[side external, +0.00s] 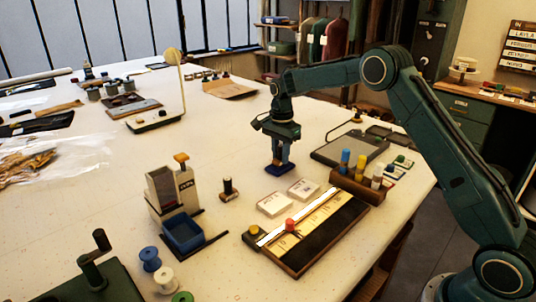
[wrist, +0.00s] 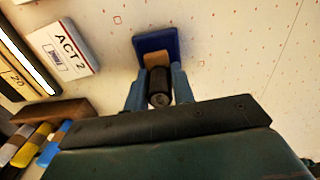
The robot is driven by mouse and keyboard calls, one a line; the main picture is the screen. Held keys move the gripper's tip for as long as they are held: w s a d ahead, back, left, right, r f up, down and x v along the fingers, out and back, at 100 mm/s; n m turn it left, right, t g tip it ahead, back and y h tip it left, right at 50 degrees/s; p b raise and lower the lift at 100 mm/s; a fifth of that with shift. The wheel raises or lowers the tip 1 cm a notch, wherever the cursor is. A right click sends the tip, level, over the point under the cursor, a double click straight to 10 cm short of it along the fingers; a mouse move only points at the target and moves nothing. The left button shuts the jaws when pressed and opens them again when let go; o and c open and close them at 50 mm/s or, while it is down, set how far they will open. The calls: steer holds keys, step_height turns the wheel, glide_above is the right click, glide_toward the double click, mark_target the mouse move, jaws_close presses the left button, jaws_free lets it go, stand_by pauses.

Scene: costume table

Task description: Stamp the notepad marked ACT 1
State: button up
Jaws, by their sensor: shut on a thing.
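My gripper (side external: 280,157) is shut on a stamp with a dark round handle (wrist: 159,84) and a tan block (wrist: 157,60). It holds the stamp over a dark blue pad (side external: 280,169), which also shows in the wrist view (wrist: 155,40). I cannot tell whether the stamp touches the pad. A white notepad (wrist: 58,46) reads ACT 2 and has a small dark mark under the text. In the side view, two white notepads, one on the left (side external: 273,205) and one on the right (side external: 304,188), lie in front of the gripper; their text is too small to read surely.
A ruler board (side external: 315,235) with a red knob lies in front of the notepads. A second dark-handled stamp (side external: 229,190) and a grey dispenser (side external: 172,189) stand to the left. The table behind the gripper is mostly clear.

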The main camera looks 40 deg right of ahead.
steer(key=shift+f, duration=0.35)
stand_by(0.8)
steer(key=shift+r, duration=0.15)
steer(key=shift+r, duration=3.4)
steer(key=s+a, duration=1.2)
steer(key=a, duration=0.1)
steer(key=shift+s+a, duration=0.25)
steer(key=shift+a, duration=0.15)
steer(key=shift+f, duration=0.2)
